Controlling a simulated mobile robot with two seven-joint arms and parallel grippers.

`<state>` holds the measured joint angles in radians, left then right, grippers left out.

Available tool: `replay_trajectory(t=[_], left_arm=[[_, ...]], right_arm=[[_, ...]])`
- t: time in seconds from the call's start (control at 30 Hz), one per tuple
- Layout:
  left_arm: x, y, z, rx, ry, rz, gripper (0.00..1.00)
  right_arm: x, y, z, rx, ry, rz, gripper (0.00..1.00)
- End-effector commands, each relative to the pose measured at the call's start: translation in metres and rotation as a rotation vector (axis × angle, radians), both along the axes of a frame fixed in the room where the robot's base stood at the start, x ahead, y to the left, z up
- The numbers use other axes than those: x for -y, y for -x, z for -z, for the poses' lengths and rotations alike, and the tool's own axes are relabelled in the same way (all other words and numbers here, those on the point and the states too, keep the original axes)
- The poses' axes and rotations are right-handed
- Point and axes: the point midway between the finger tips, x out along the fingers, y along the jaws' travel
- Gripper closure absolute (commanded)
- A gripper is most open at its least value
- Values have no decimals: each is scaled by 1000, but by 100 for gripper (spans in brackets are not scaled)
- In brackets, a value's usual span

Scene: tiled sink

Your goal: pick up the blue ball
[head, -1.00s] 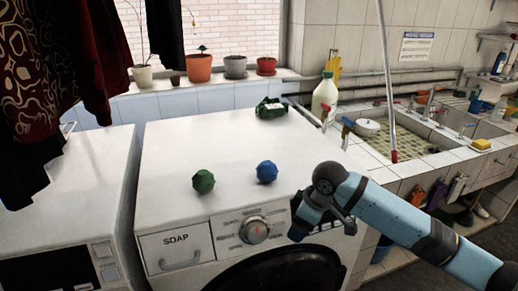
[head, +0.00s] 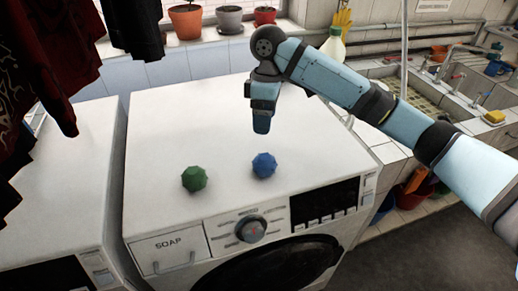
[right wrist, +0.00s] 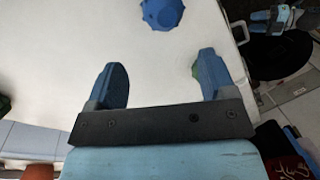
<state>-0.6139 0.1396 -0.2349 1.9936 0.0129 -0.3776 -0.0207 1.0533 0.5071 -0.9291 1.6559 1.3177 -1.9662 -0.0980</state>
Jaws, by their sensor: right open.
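The blue ball (head: 264,165) is faceted and rests on the white top of the washing machine (head: 150,130), near its front edge. My right gripper (head: 262,125) is above the machine top, just behind the blue ball in the head view, pointing down. In the right wrist view its two blue fingers (right wrist: 160,80) are apart with nothing between them. The blue ball (right wrist: 162,14) lies beyond the fingertips there, at the top edge. My left gripper is not in view.
A green faceted ball (head: 194,179) sits left of the blue ball. A white bottle (head: 333,45) stands at the back, behind my right arm. Dark clothes (head: 40,80) hang at the left. The tiled sink (head: 425,95) is at the right.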

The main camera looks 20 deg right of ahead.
Motion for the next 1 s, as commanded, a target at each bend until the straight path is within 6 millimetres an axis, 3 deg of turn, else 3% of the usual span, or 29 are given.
replay_trajectory(t=[0.4,0.73,1.0], left_arm=[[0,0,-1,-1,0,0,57],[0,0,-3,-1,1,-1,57],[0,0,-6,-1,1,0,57]], right_arm=[[-6,12,69,-4,1,-1,23],[-5,17,91,-2,2,-1,23],[-4,26,129,-3,1,-1,23]])
